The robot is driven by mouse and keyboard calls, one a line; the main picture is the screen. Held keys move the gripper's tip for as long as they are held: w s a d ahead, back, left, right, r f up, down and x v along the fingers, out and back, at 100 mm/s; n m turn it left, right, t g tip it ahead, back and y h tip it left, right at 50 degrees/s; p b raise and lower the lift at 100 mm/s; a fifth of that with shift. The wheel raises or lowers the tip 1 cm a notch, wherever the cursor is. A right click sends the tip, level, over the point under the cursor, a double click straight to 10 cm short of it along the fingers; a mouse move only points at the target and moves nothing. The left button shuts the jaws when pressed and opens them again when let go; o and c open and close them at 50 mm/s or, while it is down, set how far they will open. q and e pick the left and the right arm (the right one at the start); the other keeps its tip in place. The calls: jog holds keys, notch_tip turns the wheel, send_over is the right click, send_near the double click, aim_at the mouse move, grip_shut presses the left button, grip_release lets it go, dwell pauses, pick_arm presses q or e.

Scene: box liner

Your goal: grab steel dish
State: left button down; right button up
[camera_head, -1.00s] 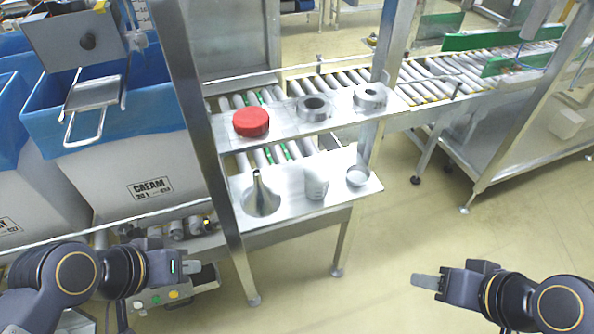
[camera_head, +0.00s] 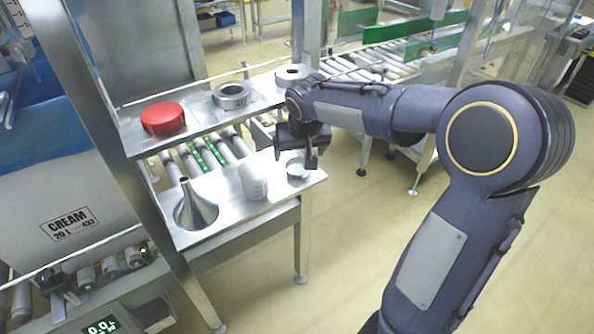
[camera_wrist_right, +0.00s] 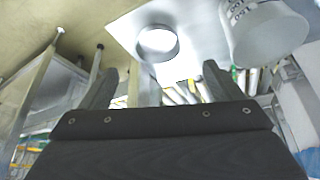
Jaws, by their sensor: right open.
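The steel dish (camera_head: 298,170) is a small round shallow dish on the right end of the lower steel shelf (camera_head: 232,222). In the right wrist view the dish (camera_wrist_right: 157,42) lies beyond the fingertips, near the middle of the picture. My right gripper (camera_head: 297,156) is just above and behind the dish in the head view, partly hidden by its own wrist. In the right wrist view its two fingers (camera_wrist_right: 158,80) are spread apart with nothing between them. The gripper appears apart from the dish. My left gripper is not in view.
A steel funnel (camera_head: 194,210) is farther left. Open floor lies right.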

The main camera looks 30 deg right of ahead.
aim_at(297, 169)
jog(key=x, duration=0.8)
jog(key=shift+w+d+f+p, duration=0.1)
jog(key=shift+d+p, duration=0.15)
jog(key=shift+p, duration=0.1)
jog(key=c, duration=1.1)
